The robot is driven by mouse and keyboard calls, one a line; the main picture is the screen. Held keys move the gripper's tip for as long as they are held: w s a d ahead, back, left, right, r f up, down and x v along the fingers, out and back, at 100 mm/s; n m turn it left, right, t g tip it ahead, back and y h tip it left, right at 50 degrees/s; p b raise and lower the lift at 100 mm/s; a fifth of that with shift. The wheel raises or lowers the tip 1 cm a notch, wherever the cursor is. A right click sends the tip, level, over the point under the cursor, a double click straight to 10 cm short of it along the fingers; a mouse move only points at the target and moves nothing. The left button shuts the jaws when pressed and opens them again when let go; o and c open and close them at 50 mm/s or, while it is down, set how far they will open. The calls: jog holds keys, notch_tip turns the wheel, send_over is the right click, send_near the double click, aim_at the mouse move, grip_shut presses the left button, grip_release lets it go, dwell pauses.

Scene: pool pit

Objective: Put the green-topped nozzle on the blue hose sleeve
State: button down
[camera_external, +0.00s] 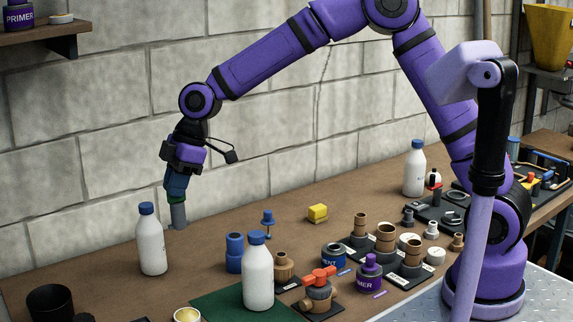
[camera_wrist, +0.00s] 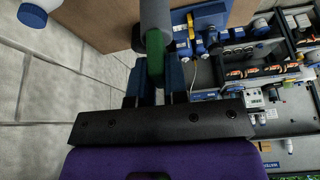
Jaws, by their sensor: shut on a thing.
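My gripper (camera_external: 174,188) points down over the left part of the bench, close to the block wall. It is shut on the green-topped nozzle (camera_external: 179,215). In the wrist view the green top (camera_wrist: 155,68) is between my fingers and the grey body (camera_wrist: 155,18) extends beyond them. A blue cylinder (camera_external: 235,252), which looks like the blue hose sleeve, stands upright on the bench. It is to the right of the held nozzle and nearer the camera, apart from it. I cannot tell the sleeve apart surely in the wrist view.
White bottles with blue caps stand left of the sleeve (camera_external: 152,241) and in front of it (camera_external: 258,275). A small blue fitting (camera_external: 268,222), a brown fitting (camera_external: 284,268) and an orange-handled valve (camera_external: 319,288) are nearby.

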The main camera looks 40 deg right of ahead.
jog(key=s+d+f+m+t, duration=0.1)
jog(key=s+d+m, duration=0.15)
jog(key=d, duration=0.85)
jog(key=s+d+f+m, duration=0.1)
jog(key=s+d, duration=0.3)
jog(key=d, duration=0.8)
jog(key=shift+f, duration=2.15)
jog(key=w+a+f, duration=0.2)
jog(key=w, duration=0.5)
jog(key=w+a+f, duration=0.2)
jog(key=w+f, duration=0.1)
jog(key=w, duration=0.5)
jog(key=shift+a+h, duration=0.2)
jog(key=shift+h, duration=0.1)
jog(key=shift+f, duration=0.25)
jog(key=c, duration=1.1)
grip_release()
jog(key=v, duration=1.2)
jog(key=shift+s+d+r, duration=0.1)
jog(key=shift+s, duration=0.15)
